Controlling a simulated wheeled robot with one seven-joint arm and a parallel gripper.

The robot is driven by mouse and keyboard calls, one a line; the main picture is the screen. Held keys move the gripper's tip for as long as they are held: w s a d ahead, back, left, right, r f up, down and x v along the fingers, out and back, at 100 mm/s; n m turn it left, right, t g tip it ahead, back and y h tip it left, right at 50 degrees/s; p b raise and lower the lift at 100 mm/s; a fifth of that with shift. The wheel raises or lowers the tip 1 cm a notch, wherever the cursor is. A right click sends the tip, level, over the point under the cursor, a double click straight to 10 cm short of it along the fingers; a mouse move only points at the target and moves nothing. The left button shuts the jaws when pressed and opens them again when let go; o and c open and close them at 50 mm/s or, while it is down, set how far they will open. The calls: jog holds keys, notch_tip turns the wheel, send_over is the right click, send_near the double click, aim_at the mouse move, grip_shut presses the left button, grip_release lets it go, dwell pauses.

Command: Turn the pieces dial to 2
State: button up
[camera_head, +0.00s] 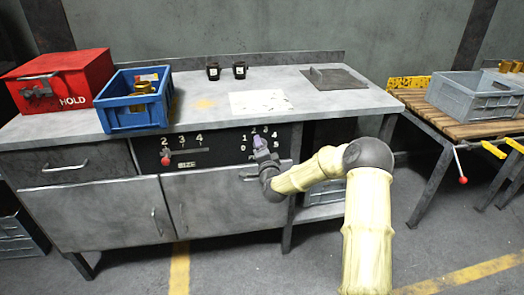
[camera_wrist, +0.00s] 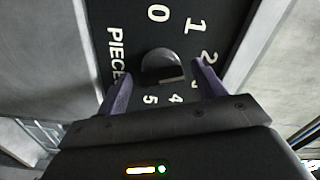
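The pieces dial (camera_wrist: 163,66) is a dark round knob on a black panel, with white numbers from 0 to 5 around it and the label PIECES beside it in the wrist view. I cannot tell for sure which number it points at. My gripper (camera_wrist: 161,72) has its two purple fingers on either side of the knob, with gaps showing between them and it, so it is open. In the head view my gripper (camera_head: 261,146) is in front of the panel (camera_head: 284,139) and hides the dial and part of its numbers.
A size slider (camera_head: 185,152) with a red knob sits left on the same panel. The workbench (camera_head: 215,112) above carries a blue crate (camera_head: 128,121), a red HOLD box (camera_head: 65,70) and two black cups (camera_head: 226,71).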

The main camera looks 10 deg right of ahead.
jog(key=shift+s, duration=0.1)
jog(key=s+p, duration=0.2)
jog(key=s, duration=1.5)
jog(key=shift+s, duration=0.1)
